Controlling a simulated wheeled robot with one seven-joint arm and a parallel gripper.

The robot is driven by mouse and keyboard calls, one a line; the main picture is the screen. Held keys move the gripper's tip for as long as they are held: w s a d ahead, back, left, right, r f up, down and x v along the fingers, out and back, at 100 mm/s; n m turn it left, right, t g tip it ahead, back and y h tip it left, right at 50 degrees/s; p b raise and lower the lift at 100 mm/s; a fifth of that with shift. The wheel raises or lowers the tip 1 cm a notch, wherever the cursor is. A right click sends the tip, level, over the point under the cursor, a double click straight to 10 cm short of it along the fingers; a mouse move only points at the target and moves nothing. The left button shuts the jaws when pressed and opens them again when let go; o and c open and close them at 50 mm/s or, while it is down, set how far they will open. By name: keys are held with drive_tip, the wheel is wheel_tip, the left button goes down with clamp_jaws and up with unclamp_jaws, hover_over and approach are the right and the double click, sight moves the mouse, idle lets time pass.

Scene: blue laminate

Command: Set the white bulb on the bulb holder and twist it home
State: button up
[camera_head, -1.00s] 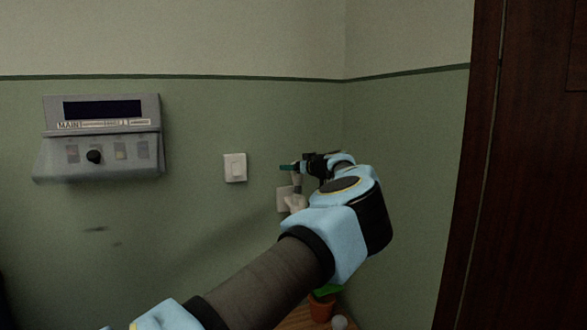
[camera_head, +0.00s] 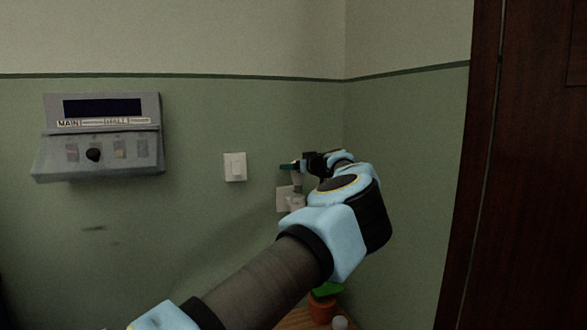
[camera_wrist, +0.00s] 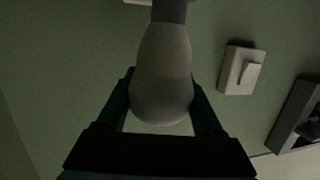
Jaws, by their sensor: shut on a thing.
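The white bulb (camera_wrist: 163,75) is between the two dark fingers of my gripper (camera_wrist: 163,90) in the wrist view, with its round end toward the palm. Its grey neck runs off the top edge. In the head view the bulb (camera_head: 297,183) is a small pale shape under my gripper (camera_head: 291,168), partly hidden by my wrist. The bulb holder (camera_head: 283,200) is a pale plate on the green wall, with the bulb just above its socket. A sliver of plate (camera_wrist: 137,1) shows at the wrist view's top edge. Whether the neck touches the socket is hidden.
A white light switch (camera_head: 235,167) is on the wall left of the holder. A grey control panel (camera_head: 98,140) hangs further left. The wall corner and a dark wooden door (camera_head: 530,160) are at the right. A potted plant (camera_head: 322,308) stands below my arm.

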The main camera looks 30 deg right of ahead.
drive_tip(key=shift+f, duration=0.1)
drive_tip(key=shift+f+b, duration=1.2)
drive_tip(key=shift+b, duration=0.25)
drive_tip(key=shift+f+b, duration=0.9)
drive_tip(key=shift+b, duration=0.2)
idle(0.5)
drive_tip(key=shift+n+y, duration=0.3)
drive_tip(key=shift+y, duration=0.1)
drive_tip(key=shift+a+n+g+y, duration=0.3)
drive_tip(key=shift+n+y, duration=0.5)
drive_tip(key=shift+y, duration=0.2)
drive_tip(key=shift+s+r+n+y, duration=0.1)
drive_tip(key=shift+n+y, duration=0.2)
drive_tip(key=shift+y, duration=0.1)
drive_tip(key=o, duration=1.5)
drive_tip(key=shift+r, duration=0.1)
drive_tip(key=shift+s, duration=0.1)
